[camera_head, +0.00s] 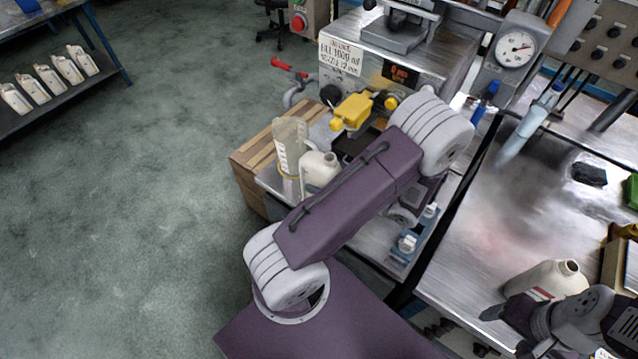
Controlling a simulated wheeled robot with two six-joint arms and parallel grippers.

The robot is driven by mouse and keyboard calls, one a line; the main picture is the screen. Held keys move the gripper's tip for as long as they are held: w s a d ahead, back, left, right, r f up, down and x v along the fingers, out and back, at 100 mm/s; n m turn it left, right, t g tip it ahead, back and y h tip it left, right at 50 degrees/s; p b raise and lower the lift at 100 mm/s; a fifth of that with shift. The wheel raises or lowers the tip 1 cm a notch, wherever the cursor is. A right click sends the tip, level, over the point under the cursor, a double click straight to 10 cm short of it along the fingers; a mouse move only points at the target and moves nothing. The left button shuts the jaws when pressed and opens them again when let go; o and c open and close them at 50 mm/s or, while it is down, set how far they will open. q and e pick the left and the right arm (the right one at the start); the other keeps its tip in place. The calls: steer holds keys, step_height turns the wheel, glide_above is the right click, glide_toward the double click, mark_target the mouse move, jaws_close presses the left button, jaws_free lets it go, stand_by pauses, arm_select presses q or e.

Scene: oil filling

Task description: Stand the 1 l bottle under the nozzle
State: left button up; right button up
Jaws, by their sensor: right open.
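Another white bottle (314,169) stands on the filling bench beside a clear measuring jug (289,145). The filling machine has a yellow fitting (353,111) above a dark plate (352,146). I cannot make out the nozzle outlet. My left gripper is hidden behind its purple arm.
The metal table (470,243) has free room left of the white bottle. A pressure gauge (514,48) stands behind. Small blue-and-white items (409,243) sit on the bench's front corner. Several white bottles (50,78) are on the far-left shelf.

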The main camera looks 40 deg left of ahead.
arm_select(q)
steer(key=w+f+b, duration=0.1)
steer(key=w, duration=0.7)
steer(key=shift+a, duration=0.45)
steer(key=o, duration=1.4)
steer(key=shift+o, duration=0.2)
steer(key=v, duration=0.9)
steer(key=shift+b, duration=0.35)
